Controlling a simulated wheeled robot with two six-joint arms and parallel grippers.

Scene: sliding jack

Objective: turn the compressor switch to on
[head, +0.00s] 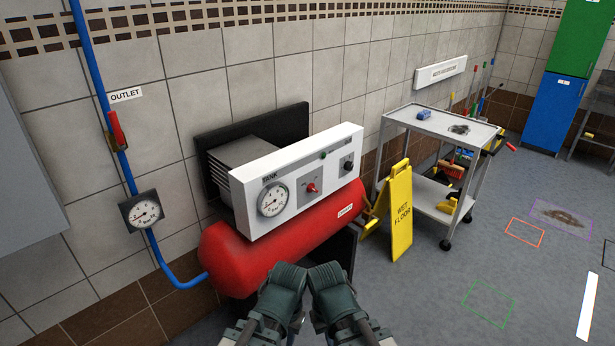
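The compressor has a red tank (235,262) and a white, tilted control panel (297,182) in front of a grey finned block. The panel carries a round tank gauge (272,199), a red switch knob (312,188) on a grey plate, a small green light or button (323,155) and a black knob (348,165). The switch's lettering is too small to read. My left gripper (288,275) and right gripper (324,275) are side by side at the bottom middle, below the panel and apart from it. Their fingers cannot be made out.
A blue outlet pipe (105,105) with a red-handled valve (117,130) and a gauge (142,211) runs down the left wall. A yellow wet-floor sign (401,215) and a grey trolley (436,128) stand to the right. The floor at the lower right is mostly clear.

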